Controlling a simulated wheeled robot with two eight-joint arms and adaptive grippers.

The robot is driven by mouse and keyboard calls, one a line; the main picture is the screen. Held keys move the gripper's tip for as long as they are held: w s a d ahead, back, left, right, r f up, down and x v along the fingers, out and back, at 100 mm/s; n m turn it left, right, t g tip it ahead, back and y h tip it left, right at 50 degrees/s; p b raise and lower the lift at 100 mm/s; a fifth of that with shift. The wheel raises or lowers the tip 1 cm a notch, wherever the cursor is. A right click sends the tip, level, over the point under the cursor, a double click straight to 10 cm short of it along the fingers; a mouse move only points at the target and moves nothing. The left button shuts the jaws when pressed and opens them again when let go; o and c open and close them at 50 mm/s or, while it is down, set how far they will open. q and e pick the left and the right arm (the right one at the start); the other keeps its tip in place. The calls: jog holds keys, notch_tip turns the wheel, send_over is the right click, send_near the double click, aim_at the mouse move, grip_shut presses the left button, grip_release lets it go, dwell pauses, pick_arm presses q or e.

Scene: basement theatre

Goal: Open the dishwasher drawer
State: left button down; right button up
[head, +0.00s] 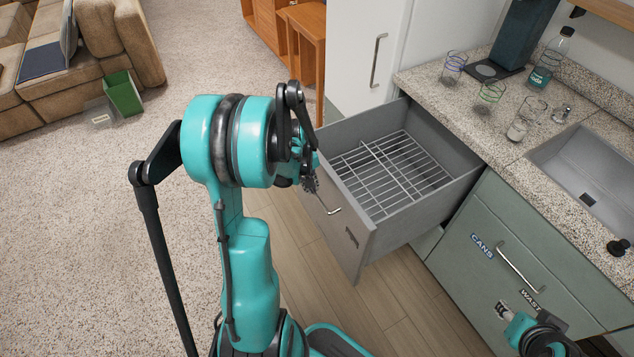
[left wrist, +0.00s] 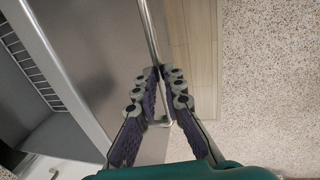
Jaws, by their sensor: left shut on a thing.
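The grey dishwasher drawer (head: 352,238) stands pulled well out from under the counter, with an empty wire rack (head: 395,172) inside. Its metal handle (head: 332,210) is on the front panel. My left gripper (head: 311,184) is at the front panel, shut on the handle. In the left wrist view, the fingers (left wrist: 164,90) close around the handle bar (left wrist: 149,35) near one end. The fingertips are partly hidden by my arm in the head view. My right gripper (head: 528,328) is at the lower right by the green cabinet, cut off by the frame; its jaws are unclear.
The counter (head: 450,100) holds several glasses, a bottle (head: 550,60) and a sink (head: 590,165). A green drawer labelled CANS (head: 510,262) is shut right of the dishwasher. A sofa and a green bin (head: 123,93) stand far left. Carpet at left is clear.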

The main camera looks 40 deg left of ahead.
pick_arm(q)
jog(key=c, duration=1.6)
grip_release()
notch_tip(320, 180, up, 12)
jog(key=s, duration=0.2)
jog(key=shift+a, duration=0.45)
jog(key=shift+d+f, duration=0.1)
